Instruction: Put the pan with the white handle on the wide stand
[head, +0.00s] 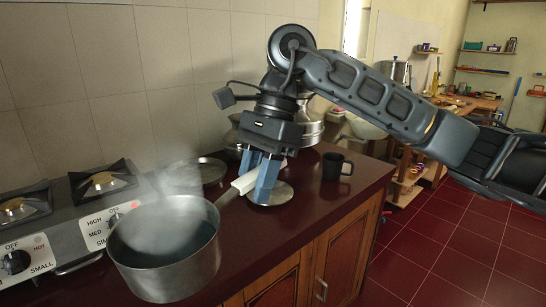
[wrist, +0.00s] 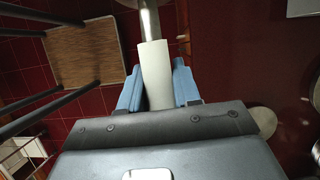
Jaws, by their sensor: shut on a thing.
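The steaming metal pan (head: 165,250) is at the front left in the head view, in front of the stove's right end. Its white handle (head: 246,183) points back to the right. My gripper (head: 264,185) is shut on this handle, with blue fingers on both sides. In the wrist view the handle (wrist: 156,75) lies between the fingers; the pan's body is out of sight there. A flat round metal stand (head: 284,194) lies on the counter just under and behind my fingers. Another round metal stand (head: 211,170) lies farther back by the wall. I cannot tell which is wider.
A two-burner stove (head: 68,225) stands at the left. A black mug (head: 336,166) stands right of the near stand. Stacked metal pots (head: 310,125) stand behind my gripper by the wall. The dark red counter (head: 262,232) is bare along its front edge.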

